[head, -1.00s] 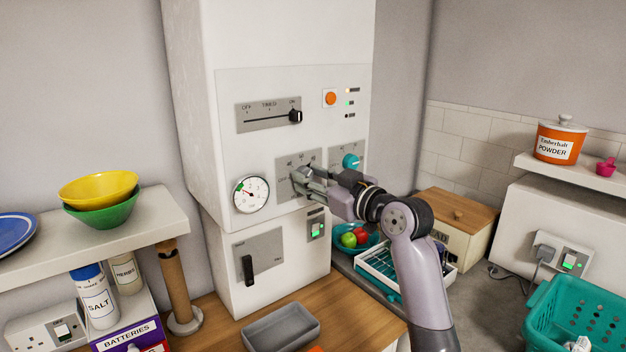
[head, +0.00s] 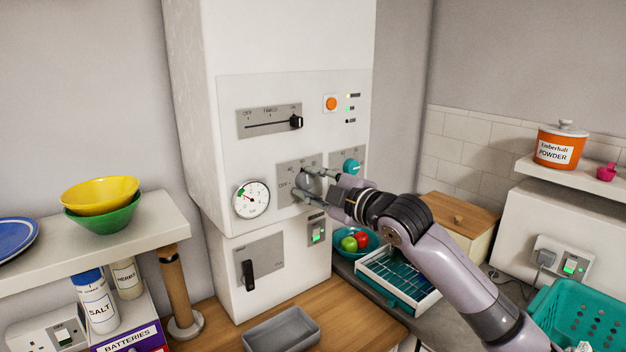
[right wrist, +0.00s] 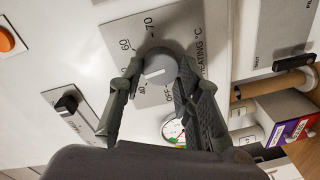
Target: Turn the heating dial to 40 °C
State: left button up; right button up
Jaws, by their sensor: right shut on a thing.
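The heating dial (right wrist: 158,65) is a round grey knob with a white line across its face. It sits on a grey plate (right wrist: 186,38) marked OFF, 60, 70 and "HEATING °C"; one lower mark is partly covered. My right gripper (right wrist: 160,72) is shut on the dial, one finger on each side. In the head view, the right gripper (head: 304,183) reaches the dial (head: 313,184) from the right and partly covers it and its plate (head: 285,167). The white line lies slightly tilted in the wrist view; I cannot tell which mark it points at. My left gripper is not in view.
A teal knob (head: 351,167) is just right of the gripper. A round gauge (head: 251,199) is at lower left, a slider (head: 296,122) above, and an orange button (head: 331,103) at upper right. A switch (head: 318,231) and black lever (head: 248,275) are below.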

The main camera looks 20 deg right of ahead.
jog(key=n+p, duration=0.3)
jog(key=n, duration=0.2)
jog(key=shift+a+f+n+h+p, duration=0.15)
jog(key=shift+n+h+p, duration=0.25)
jog(key=shift+n+p, duration=0.6)
jog(key=o, duration=1.1)
jog(key=shift+o, duration=0.2)
